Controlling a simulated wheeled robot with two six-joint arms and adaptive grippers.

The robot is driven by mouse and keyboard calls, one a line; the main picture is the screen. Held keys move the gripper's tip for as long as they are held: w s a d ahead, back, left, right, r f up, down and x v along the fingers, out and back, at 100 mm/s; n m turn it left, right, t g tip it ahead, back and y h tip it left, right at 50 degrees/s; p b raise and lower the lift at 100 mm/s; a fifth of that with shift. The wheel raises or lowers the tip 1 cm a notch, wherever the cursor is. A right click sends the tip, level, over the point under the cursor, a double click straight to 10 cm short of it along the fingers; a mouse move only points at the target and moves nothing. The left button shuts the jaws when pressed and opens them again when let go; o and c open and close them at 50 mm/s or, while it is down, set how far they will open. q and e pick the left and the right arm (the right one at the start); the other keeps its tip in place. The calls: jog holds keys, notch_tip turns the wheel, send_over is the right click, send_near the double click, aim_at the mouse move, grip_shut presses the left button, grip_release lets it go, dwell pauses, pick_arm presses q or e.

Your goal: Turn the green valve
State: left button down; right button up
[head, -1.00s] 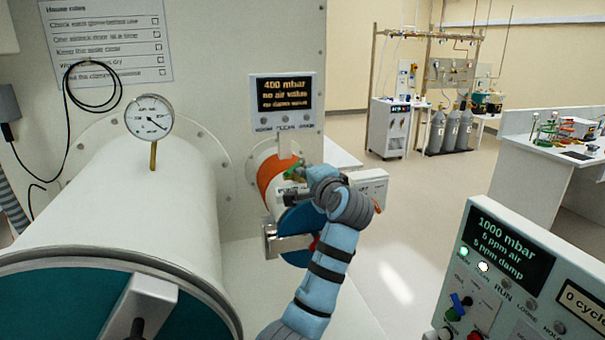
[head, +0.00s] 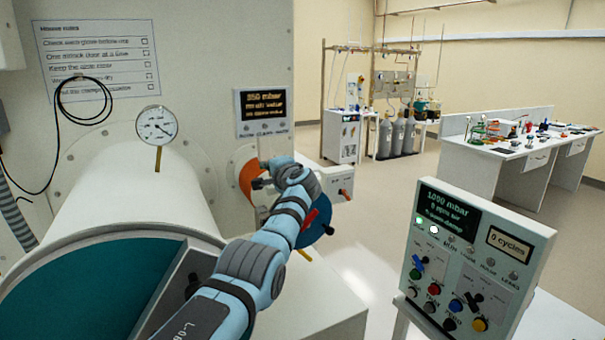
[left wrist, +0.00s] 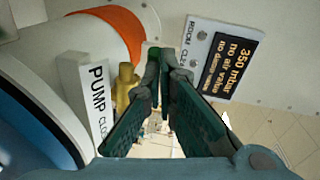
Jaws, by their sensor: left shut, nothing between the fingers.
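The small antechamber with an orange band (head: 247,180) sticks out of the glovebox wall below a small display (head: 262,111). My left gripper (head: 262,183) is at its upper side. In the left wrist view its dark fingers (left wrist: 165,62) are shut with nothing between them. A bit of dark green (left wrist: 153,47) shows at the fingertips; I cannot tell whether it is the valve handle or whether they touch it. A brass fitting (left wrist: 126,82) stands beside a white PUMP label (left wrist: 93,95). In the head view my gripper and arm hide the valve. My right gripper is not in view.
The large antechamber (head: 125,200) with its gauge (head: 157,125) fills the left. A blue round door (head: 316,220) is behind my arm. A control panel (head: 470,255) stands at the right. Open floor (head: 375,225) lies between.

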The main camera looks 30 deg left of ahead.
pick_arm(q)
jog(key=shift+w+a+f, duration=0.45)
jog(key=shift+w+a, duration=0.1)
jog(key=shift+w+a+f, duration=0.1)
jog(key=shift+a, duration=0.1)
jog(key=shift+s+r, duration=0.2)
jog(key=shift+s, duration=0.1)
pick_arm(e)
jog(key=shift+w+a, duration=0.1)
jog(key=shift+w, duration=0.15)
pick_arm(q)
jog(key=shift+w+d, duration=0.1)
jog(key=shift+w, duration=0.05)
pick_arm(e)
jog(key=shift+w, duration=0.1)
